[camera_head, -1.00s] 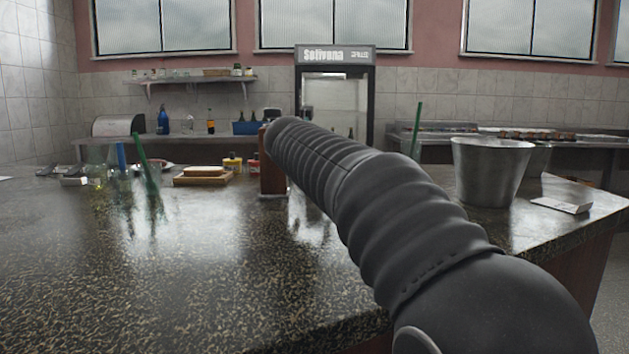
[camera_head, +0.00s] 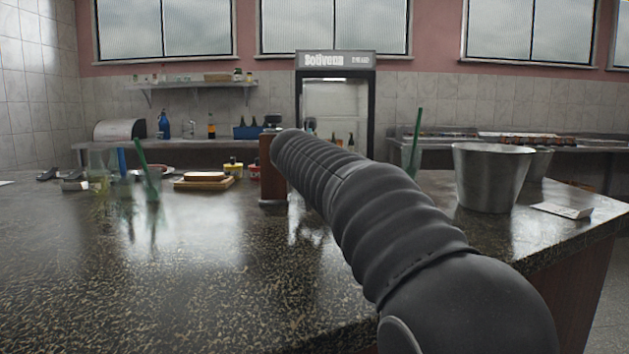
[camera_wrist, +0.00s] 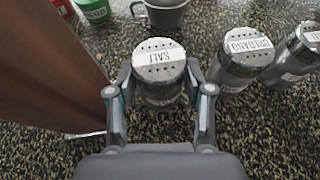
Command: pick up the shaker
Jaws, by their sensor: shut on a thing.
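In the wrist view, my gripper (camera_wrist: 160,92) is shut on a metal shaker (camera_wrist: 160,72) with a perforated lid and a white label reading SALT. One finger presses on each side of it. The shaker appears upright over the speckled counter; I cannot tell whether it touches the surface. In the head view my arm hides the gripper and the held shaker.
A second shaker labelled OREGANO (camera_wrist: 243,55) stands close to the right, with another metal shaker (camera_wrist: 303,50) beyond. A brown wooden panel (camera_wrist: 55,65) is close on the left. A grey cup (camera_wrist: 166,12) is just behind. A metal bucket (camera_head: 489,180) stands right on the counter.

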